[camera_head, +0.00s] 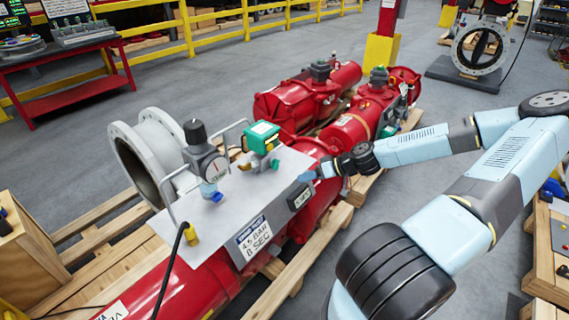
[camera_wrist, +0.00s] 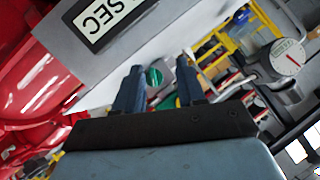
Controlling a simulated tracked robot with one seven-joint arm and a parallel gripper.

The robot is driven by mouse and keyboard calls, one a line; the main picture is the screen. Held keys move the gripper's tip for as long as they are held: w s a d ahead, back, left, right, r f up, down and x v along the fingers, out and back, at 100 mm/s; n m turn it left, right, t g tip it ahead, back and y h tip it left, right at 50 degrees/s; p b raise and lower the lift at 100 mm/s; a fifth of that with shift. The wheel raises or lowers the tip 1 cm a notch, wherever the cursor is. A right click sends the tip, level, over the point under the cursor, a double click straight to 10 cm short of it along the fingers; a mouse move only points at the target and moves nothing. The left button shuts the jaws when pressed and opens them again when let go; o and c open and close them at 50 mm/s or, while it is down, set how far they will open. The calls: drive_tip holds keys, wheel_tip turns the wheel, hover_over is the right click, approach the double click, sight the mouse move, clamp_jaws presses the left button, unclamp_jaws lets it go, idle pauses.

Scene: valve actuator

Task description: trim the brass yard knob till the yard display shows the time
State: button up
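My gripper (camera_head: 309,176) reaches in from the right, beside the grey plate of the red actuator. In the wrist view its two dark blue fingers (camera_wrist: 158,88) stand apart, with nothing visibly held between them. A small dark-framed display (camera_head: 300,196) sits on the plate's right edge, just below the fingers. In the wrist view a framed display (camera_wrist: 108,17) is cut off at the top; only "SEC" is legible and its number is out of frame. A sign (camera_head: 254,239) on the plate's front reads "4.5 BAR 8 SEC". I cannot pick out the brass knob for certain.
The plate (camera_head: 232,200) also carries a dial gauge (camera_head: 205,163), a green-topped box (camera_head: 263,136) and a wire handle. A black cable (camera_head: 171,270) hangs at the front. The red actuator (camera_head: 350,130) lies on wooden pallets. A red bench (camera_head: 70,75) stands far left.

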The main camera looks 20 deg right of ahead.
sight(279, 163)
drive_tip(key=w+d+r+m+t, duration=0.1)
drive_tip(key=w+d+r+t, duration=0.2)
drive_tip(key=d+t, duration=0.1)
drive_tip(key=x, duration=1.4)
drive_tip(key=shift+s+a, duration=0.2)
drive_tip(key=shift+a, duration=0.1)
clamp_jaws()
